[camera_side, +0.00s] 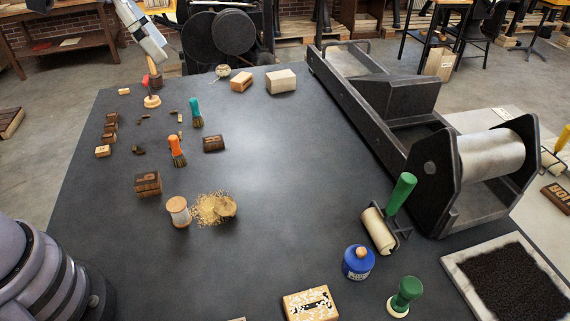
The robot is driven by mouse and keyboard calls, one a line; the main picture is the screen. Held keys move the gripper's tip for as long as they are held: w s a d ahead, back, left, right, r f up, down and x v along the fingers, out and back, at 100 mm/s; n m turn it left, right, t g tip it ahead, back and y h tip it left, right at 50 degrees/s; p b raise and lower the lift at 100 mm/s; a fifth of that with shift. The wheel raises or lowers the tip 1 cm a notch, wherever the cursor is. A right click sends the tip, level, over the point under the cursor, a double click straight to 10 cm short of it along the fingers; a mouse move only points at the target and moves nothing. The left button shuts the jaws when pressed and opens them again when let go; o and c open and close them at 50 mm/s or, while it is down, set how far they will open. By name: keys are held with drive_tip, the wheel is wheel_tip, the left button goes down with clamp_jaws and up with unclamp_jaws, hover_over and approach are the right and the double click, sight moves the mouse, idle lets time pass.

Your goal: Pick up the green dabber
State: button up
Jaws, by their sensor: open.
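The green dabber (405,297) stands near the front edge of the black table, right of centre. It has a rounded green handle and a pale round foot, and looks upright and free. A purple-grey part of my arm shows at the lower left, far from the dabber.
A blue bottle (358,262) and a patterned block (311,304) stand left of the dabber. A green-handled roller (388,217) lies behind it, and a tray of black material (507,285) is to its right. The press (430,150) fills the right side. The table's middle is clear.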

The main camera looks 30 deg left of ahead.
drive_tip(key=w+d+f+m+g+h, duration=0.15)
drive_tip(key=w+d+f+m, duration=0.35)
drive_tip(key=d, duration=0.5)
drive_tip(key=m+g+h, duration=0.1)
drive_tip(key=m+g, duration=0.2)
drive_tip(key=m, duration=0.2)
approach(405, 295)
drive_tip(key=w+a+r, duration=0.4)
drive_tip(key=a+r, duration=0.2)
drive_tip(key=a, duration=0.1)
drive_tip(key=s+d+f, duration=0.1)
drive_tip(key=d+f, duration=0.2)
drive_tip(key=f, duration=0.1)
drive_tip(key=s+d+f+m, duration=0.1)
drive_tip(key=d+f, duration=0.2)
drive_tip(key=f, duration=0.2)
drive_tip(key=s+d+f+m, duration=0.1)
drive_tip(key=d+f, duration=0.2)
drive_tip(key=f, duration=0.1)
drive_tip(key=shift+d+f, duration=0.1)
drive_tip(key=shift+f, duration=0.05)
drive_tip(key=shift+w+d+x, duration=0.15)
drive_tip(key=shift+x, duration=1.3)
drive_tip(key=shift+w+d+x, duration=0.1)
drive_tip(key=shift+d+x, duration=0.05)
drive_tip(key=shift+x, duration=1.3)
drive_tip(key=shift+r, duration=0.2)
clamp_jaws()
